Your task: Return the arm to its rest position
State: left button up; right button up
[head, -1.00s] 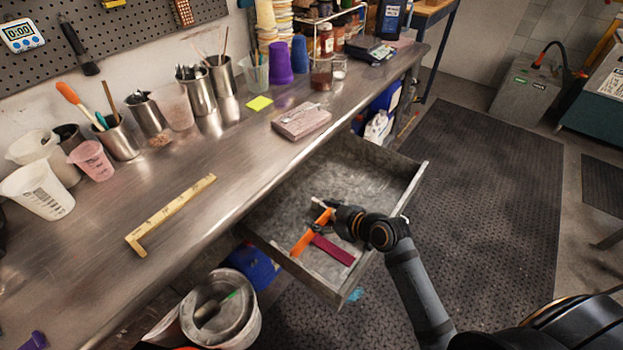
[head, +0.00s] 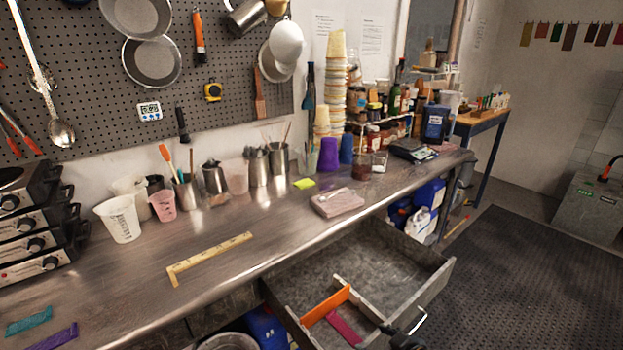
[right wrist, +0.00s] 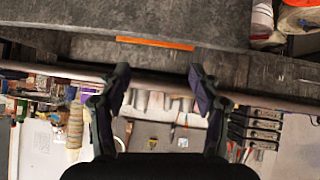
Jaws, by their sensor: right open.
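My right gripper (right wrist: 157,78) shows in the right wrist view with its two dark fingers spread apart and nothing between them. In the head view only a dark piece of my right arm shows at the bottom edge, by the drawer front. The open metal drawer (head: 375,262) sticks out below the bench. An orange strip (head: 325,307) stands on edge in its near left part, with a magenta strip (head: 344,328) lying beside it. The orange strip also shows in the right wrist view (right wrist: 155,43), apart from the fingers. My left gripper is not in view.
The steel bench (head: 240,232) carries a wooden L-shaped ruler (head: 210,258), a block (head: 337,203), cups and metal pots. The open drawer's handle (head: 418,321) juts out over the floor. A dark mat (head: 530,275) lies clear at the right.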

jog(key=s+d+f+m+g+h, duration=0.1)
jog(key=s+d+m+g+h, duration=0.25)
jog(key=s, duration=0.45)
jog(key=s+d+f+m+g+h, duration=0.1)
jog(key=s+d+m+g+h, duration=0.15)
jog(key=s+d, duration=0.4)
jog(key=s+f+m, duration=0.1)
jog(key=s+f, duration=0.2)
jog(key=f, duration=2.4)
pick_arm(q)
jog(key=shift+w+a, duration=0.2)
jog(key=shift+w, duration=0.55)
pick_arm(e)
jog(key=s+d+f+g, duration=0.1)
jog(key=s+d+f, duration=0.1)
jog(key=s+f, duration=1.4)
jog(key=s, duration=0.2)
jog(key=shift+s+g, duration=0.35)
jog(key=shift+g, duration=0.05)
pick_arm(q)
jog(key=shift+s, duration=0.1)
